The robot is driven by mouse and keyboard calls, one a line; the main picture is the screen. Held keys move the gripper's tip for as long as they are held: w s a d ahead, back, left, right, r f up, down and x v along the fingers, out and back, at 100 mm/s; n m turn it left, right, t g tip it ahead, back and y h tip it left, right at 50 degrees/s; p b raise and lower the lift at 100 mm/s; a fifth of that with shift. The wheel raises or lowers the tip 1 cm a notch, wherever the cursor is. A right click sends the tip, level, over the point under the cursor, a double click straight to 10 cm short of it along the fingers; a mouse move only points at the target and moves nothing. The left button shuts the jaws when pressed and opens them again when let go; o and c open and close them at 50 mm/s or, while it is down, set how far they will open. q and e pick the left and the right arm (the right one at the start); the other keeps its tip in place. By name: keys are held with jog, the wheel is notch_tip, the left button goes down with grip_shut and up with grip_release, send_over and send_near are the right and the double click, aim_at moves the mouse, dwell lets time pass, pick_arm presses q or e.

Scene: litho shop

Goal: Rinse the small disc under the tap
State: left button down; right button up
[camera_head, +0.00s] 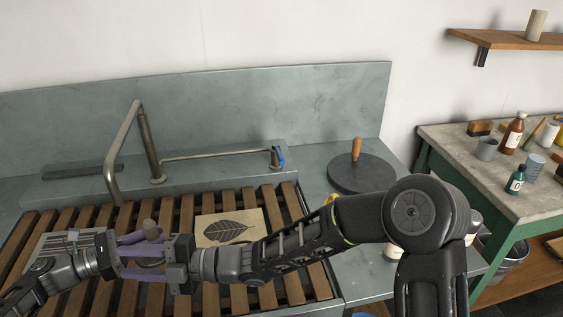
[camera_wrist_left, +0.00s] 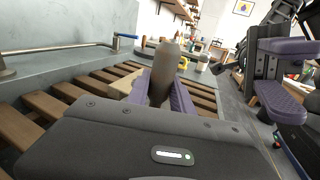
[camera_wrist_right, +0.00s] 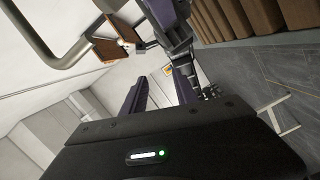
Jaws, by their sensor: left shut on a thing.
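A grey-brown cylindrical handle (camera_head: 150,226) stands up between the fingers of my left gripper (camera_head: 148,239), which is shut on it; it also shows in the left wrist view (camera_wrist_left: 164,70). My right gripper (camera_head: 126,262) comes from the right, close to my left one. Its two fingers are apart and nothing shows between them in the right wrist view (camera_wrist_right: 158,98). The tap, a bent metal spout (camera_head: 124,140), rises behind the grippers. Its lever (camera_head: 281,156) has a blue grip.
The sink has a wooden slat rack (camera_head: 285,205). On it lie a leaf print block (camera_head: 213,233) and a grey grated piece (camera_head: 57,240). A larger dark disc with a wooden handle (camera_head: 355,180) stands right. A bench (camera_head: 455,150) with bottles stands further right.

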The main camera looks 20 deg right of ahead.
jog(key=w+d+r+m+t, duration=0.35)
jog(key=w+m+t, duration=0.2)
jog(key=w, duration=0.35)
jog(key=m+t+h, duration=0.8)
jog(key=m+h, duration=1)
jog(key=m, duration=0.3)
send_near(282, 158)
jog(key=s, duration=0.2)
jog(key=shift+s+a+f, duration=0.15)
jog(key=shift+a+f, duration=0.05)
jog(key=shift+f, duration=0.2)
jog(key=w, duration=1.2)
jog(key=shift+d, duration=0.3)
jog(key=shift+c, duration=0.5)
grip_shut()
